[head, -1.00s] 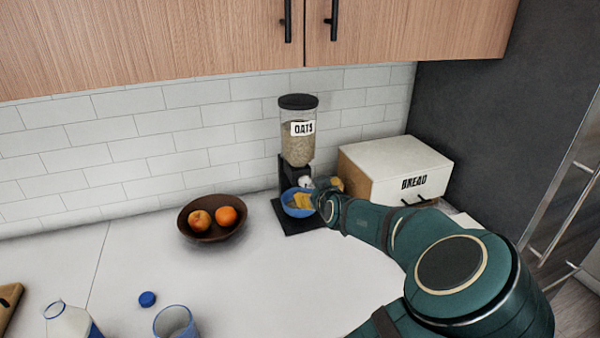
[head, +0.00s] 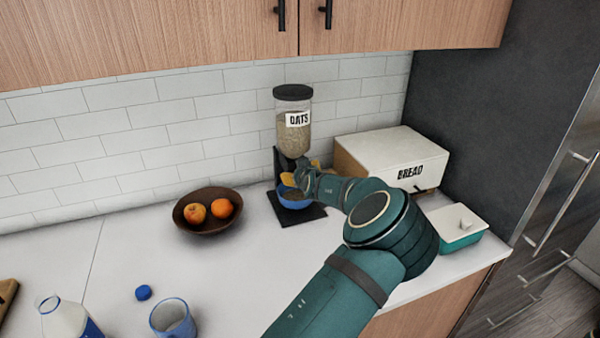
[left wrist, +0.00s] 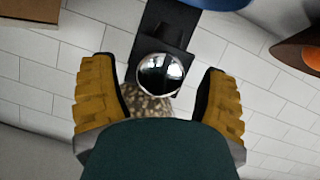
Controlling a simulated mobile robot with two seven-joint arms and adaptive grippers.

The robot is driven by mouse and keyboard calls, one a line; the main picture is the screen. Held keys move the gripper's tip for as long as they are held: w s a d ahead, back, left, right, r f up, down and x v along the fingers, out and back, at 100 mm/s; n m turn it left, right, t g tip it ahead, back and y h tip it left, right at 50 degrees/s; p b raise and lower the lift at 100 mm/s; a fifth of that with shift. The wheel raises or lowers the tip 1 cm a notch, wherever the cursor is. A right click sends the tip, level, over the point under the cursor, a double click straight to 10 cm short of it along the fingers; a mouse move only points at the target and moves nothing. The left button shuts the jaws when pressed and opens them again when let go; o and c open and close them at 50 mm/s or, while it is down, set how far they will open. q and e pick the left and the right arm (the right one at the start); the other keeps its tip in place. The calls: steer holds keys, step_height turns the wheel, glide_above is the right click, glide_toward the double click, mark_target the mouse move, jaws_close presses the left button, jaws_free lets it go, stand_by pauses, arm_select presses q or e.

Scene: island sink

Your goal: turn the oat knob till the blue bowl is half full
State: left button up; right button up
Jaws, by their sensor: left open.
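The oat dispenser (head: 293,135), a clear jar of oats with a black lid and an OATS label, stands against the tiled wall. The blue bowl (head: 296,203) is on its black base under the spout; how full it is I cannot tell. The bowl's edge shows at the top of the left wrist view (left wrist: 222,3). My left gripper (head: 300,172) has yellow fingers and is at the front of the dispenser, above the bowl. In the left wrist view the round silver knob (left wrist: 160,73) lies between the open fingers, with a gap on each side. My right gripper is not in view.
A white-topped bread box (head: 395,160) stands close right of the dispenser, and a teal butter dish (head: 460,238) is nearer the counter's right edge. A brown bowl (head: 207,226) with fruit is to the left. A glass (head: 172,320), bottle (head: 66,318) and blue cap (head: 143,292) are in front.

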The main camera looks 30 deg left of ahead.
arm_select(q)
steer(key=shift+w+a+f, duration=0.1)
steer(key=shift+w+a, duration=0.1)
steer(key=c, duration=1.2)
steer(key=shift+m+g+y, duration=0.4)
steer(key=shift+m+y, duration=0.1)
steer(key=shift+m, duration=0.5)
steer(key=shift+m+g+y, duration=0.3)
steer(key=shift+m+g, duration=0.1)
steer(key=shift+m, duration=0.1)
steer(key=o, duration=1.2)
